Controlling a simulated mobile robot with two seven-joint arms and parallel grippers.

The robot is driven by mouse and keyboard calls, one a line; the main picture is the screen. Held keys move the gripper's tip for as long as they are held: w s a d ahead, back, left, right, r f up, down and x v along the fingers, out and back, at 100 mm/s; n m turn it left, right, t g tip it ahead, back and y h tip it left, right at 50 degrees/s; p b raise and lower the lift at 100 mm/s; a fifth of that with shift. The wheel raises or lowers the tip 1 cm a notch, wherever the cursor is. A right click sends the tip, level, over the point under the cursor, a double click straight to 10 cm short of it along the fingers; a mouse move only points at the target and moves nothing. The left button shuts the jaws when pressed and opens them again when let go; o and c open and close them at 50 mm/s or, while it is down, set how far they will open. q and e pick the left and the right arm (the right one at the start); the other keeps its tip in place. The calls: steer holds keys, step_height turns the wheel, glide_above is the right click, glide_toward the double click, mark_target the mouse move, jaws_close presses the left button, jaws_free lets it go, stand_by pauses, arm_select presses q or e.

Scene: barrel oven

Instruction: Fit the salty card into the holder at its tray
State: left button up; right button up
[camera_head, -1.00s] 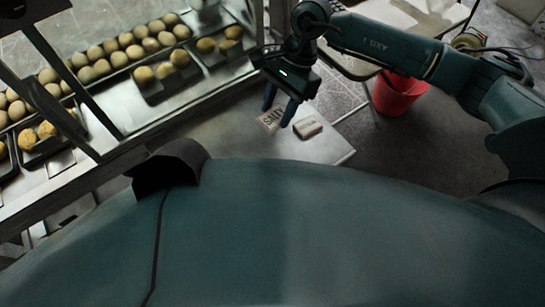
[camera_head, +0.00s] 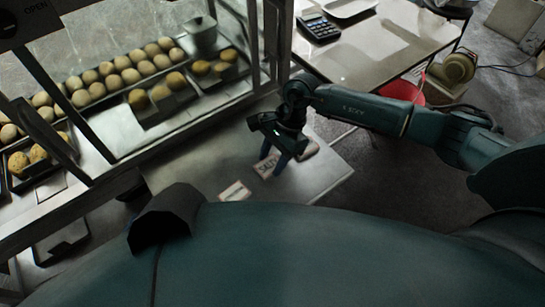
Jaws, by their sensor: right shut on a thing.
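My right gripper (camera_head: 275,159) points down over the metal shelf in front of the display case and is shut on the salty card (camera_head: 266,168). The card is pale, with dark "SALTY" lettering, and its top partly hides behind the fingers. I cannot tell if it is clear of the shelf. Dark trays of rolls stand inside the case: a long tray (camera_head: 84,97) with rows of pale rolls, and shorter trays with yellowish rolls (camera_head: 160,92) nearer the front. I cannot make out the card holder at any tray. My left gripper is not in view.
A second card (camera_head: 307,150) lies right of the gripper, and a third pale card (camera_head: 235,191) lies lower left on the metal shelf (camera_head: 320,177). The case frame posts stand to the left. A table with a calculator (camera_head: 317,27) and a red bucket (camera_head: 402,91) are beyond.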

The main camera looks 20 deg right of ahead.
steer(key=o, duration=0.5)
steer(key=shift+f, duration=0.15)
steer(key=o, duration=0.5)
steer(key=shift+c, duration=0.2)
